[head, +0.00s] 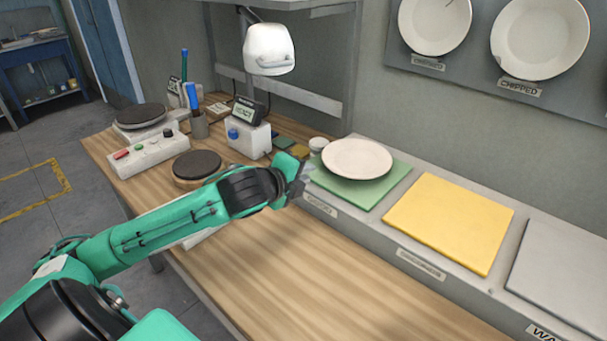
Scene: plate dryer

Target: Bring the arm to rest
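My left arm reaches in from the lower left, green with black joints. My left gripper (300,178) is at the near edge of the green mat, beside a white plate. Its fingers are small and partly blurred here, so I cannot tell whether they are open or shut. The white plate (357,158) lies on the green mat (388,196) and appears apart from the gripper. My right gripper is not in view.
A yellow mat (450,222) and a grey mat (565,270) lie bare along the shelf. A lamp (269,48) overhangs the wooden table (290,275), whose front is clear. A button box (249,138), pen cup (198,124) and round black pads (196,164) stand at the back left.

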